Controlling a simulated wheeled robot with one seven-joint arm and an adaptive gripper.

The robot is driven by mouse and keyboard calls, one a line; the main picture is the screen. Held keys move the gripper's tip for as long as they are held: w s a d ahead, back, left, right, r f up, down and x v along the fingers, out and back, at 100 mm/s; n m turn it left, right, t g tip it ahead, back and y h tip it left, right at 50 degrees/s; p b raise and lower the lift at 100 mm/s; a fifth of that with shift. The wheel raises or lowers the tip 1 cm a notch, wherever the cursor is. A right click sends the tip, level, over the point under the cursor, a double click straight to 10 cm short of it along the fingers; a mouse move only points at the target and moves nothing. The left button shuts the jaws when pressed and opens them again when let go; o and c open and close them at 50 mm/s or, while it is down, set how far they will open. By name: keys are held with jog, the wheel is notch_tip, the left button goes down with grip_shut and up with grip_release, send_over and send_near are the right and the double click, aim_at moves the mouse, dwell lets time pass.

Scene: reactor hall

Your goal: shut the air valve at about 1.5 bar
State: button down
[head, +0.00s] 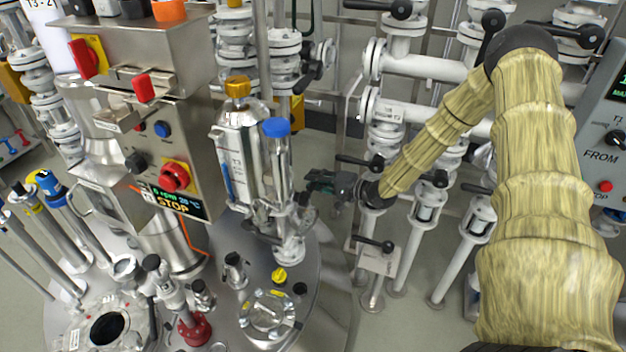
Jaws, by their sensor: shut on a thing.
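My gripper (314,187), dark and small in the head view, reaches in from the right to the side of a steel vessel (238,150) with an orange cap. Its jaws are shut on what looks like a small valve handle beside the column with a blue cap (276,128). The jaws hide most of this handle, and its angle cannot be told. White flanged fittings (291,245) stand just below the gripper. I cannot make out a pressure gauge or its reading. No label here clearly names the air valve.
A control box (150,100) with red knobs and a STOP display stands at left. A round steel lid (262,255) with several fittings and a yellow knob (279,274) lies below. White pipes with black levers (375,243) stand close behind my arm. A grey panel (604,130) is at far right.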

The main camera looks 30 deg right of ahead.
jog(key=shift+d+f, duration=0.1)
jog(key=shift+f, duration=0.05)
jog(key=c, duration=1.3)
grip_release()
jog(key=v, duration=1.2)
